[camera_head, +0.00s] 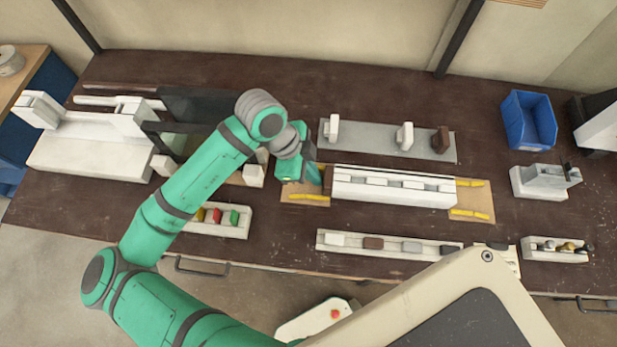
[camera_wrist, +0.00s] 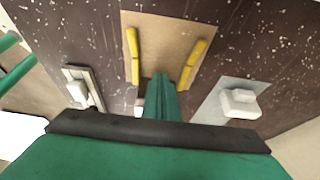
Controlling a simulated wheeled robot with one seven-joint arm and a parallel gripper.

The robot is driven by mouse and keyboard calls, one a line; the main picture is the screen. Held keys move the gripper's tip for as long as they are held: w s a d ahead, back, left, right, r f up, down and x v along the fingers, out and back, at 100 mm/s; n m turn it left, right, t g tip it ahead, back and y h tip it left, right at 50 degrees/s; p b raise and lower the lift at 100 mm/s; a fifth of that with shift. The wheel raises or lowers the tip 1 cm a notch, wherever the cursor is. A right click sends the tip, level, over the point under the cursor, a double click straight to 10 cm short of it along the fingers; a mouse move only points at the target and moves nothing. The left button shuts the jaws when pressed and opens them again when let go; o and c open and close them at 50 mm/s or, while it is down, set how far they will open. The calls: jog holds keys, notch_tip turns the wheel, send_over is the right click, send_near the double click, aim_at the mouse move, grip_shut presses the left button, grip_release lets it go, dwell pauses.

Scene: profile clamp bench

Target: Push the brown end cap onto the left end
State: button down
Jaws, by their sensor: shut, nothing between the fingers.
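The pale profile (camera_head: 395,178) lies along the long white clamp (camera_head: 395,194) in the middle of the bench. My gripper (camera_head: 316,177) is shut and empty, low beside the clamp's left end, over a tan mat (camera_head: 305,197) with yellow strips. In the wrist view my closed green fingers (camera_wrist: 161,92) point over the tan mat (camera_wrist: 165,40). My gripper hides the profile's left end, so I cannot tell whether a cap is on it.
A tray of coloured pieces (camera_head: 225,221) is at front left. A blue bin (camera_head: 529,121) stands at back right. Bare bench shows between clamp and front tray.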

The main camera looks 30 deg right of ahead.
dwell(0.3)
jog(key=shift+w+a, duration=0.55)
jog(key=shift+a, duration=0.25)
notch_tip(320, 180, up, 8)
dwell(0.8)
